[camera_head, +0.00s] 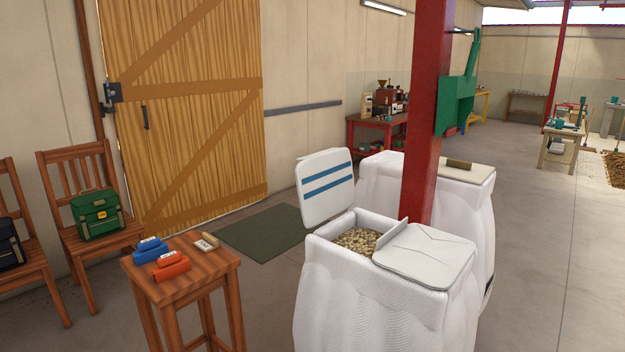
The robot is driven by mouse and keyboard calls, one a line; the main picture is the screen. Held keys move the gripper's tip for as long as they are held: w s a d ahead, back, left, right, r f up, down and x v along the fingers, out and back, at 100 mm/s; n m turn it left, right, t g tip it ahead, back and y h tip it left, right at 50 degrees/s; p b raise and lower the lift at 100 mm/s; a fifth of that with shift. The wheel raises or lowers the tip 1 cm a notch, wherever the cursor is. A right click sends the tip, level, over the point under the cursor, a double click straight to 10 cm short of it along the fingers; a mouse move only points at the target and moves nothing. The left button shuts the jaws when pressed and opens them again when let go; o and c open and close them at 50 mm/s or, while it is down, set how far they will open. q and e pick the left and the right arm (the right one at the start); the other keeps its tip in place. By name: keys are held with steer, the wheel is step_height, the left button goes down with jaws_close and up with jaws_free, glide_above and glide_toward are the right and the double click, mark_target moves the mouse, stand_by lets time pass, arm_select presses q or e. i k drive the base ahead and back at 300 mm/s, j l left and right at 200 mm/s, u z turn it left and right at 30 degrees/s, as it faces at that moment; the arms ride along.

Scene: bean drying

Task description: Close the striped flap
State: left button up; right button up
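The striped flap (326,186) is white with two blue stripes. It stands raised, tilted back at the left rear side of the front white sack (345,302). Beans (358,241) show in the open part of the sack's top. A plain white flap (427,254) lies over the right part of the top, and a narrow upright white piece (390,235) stands between it and the beans. Neither of my grippers shows in the head view.
A second white sack (470,215) stands behind, with a brown block (459,163) on top. A wooden stool (190,285) holding blue and orange objects stands left. A dark mat (262,232) lies before the door.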

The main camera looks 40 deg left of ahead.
mark_target(326, 186)
steer(key=j, duration=0.6)
steer(key=j+z, duration=0.15)
steer(key=j, duration=0.45)
steer(key=k+j, duration=0.1)
steer(key=j, duration=0.55)
steer(key=j+z, duration=0.1)
steer(key=j, duration=0.5)
steer(key=k+j+z, duration=0.1)
steer(key=j, duration=0.5)
steer(key=k+j, duration=0.1)
steer(key=j, duration=0.5)
steer(key=k+j+z, duration=0.1)
steer(key=j, duration=0.5)
steer(key=k+j, duration=0.1)
steer(key=j, duration=0.5)
steer(key=z, duration=0.05)
